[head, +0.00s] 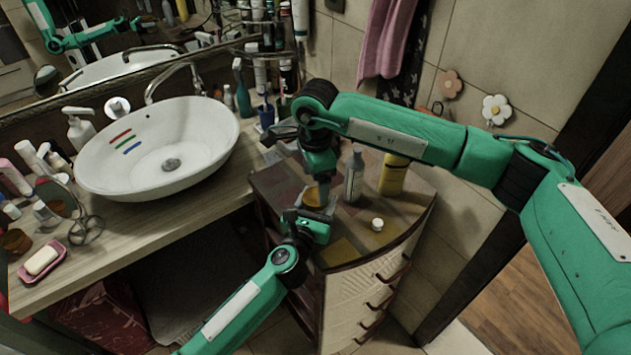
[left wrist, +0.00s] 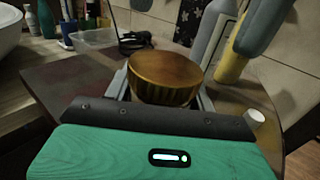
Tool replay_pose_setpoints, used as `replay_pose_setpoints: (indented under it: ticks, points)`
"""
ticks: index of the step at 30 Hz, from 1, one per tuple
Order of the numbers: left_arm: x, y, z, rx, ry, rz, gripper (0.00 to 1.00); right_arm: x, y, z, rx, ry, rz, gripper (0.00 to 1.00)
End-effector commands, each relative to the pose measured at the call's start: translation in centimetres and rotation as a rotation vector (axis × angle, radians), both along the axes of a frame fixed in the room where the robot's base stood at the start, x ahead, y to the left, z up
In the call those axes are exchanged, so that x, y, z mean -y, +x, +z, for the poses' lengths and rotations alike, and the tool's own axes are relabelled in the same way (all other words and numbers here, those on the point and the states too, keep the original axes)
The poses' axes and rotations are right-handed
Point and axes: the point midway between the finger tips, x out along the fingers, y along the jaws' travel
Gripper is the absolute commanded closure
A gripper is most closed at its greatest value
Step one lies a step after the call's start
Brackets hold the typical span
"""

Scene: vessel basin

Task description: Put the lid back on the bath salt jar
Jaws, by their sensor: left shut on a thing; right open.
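A round golden-brown lid (left wrist: 165,75) with a ribbed side sits between my left gripper's fingers in the left wrist view. In the head view the lid (head: 312,196) shows small over the cabinet top, partly covered by the grippers. My left gripper (head: 314,214) is shut on it. My right gripper (head: 322,186) is open, pointing down close beside the lid; a grey-blue finger of it (left wrist: 262,28) shows at upper right in the left wrist view. I cannot make out the jar's body; whether it is under the lid is hidden.
A grey bottle (head: 353,178) and a yellow bottle (head: 393,176) stand right of the grippers on the cabinet top (head: 402,213). A small white cylinder (head: 377,224) is near its front. A white basin (head: 165,150) is on the counter at left.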

Motion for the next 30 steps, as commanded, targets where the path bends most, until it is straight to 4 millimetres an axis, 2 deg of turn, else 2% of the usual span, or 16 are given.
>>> replay_pose_setpoints:
  ticks: [5,10,15,25,30]
  points:
    - [0.1,-0.1,-0.1,-0.001,-0.001,-0.002,1.00,0.0,0.1,0.6,0.003,0.000,0.041,0.26]
    - [0.1,-0.1,-0.1,-0.001,-0.001,-0.003,1.00,0.0,0.2,2.5,0.005,0.000,0.188,0.26]
    - [0.1,-0.1,-0.1,-0.002,-0.002,-0.003,1.00,0.0,0.1,3.5,0.003,0.001,0.274,0.26]
    - [0.2,-0.1,0.0,-0.001,-0.002,-0.003,1.00,0.0,0.1,3.3,0.002,0.001,0.280,0.26]
    - [0.2,-0.1,0.0,-0.001,-0.002,-0.003,1.00,0.0,0.1,1.7,-0.001,-0.001,0.279,0.26]
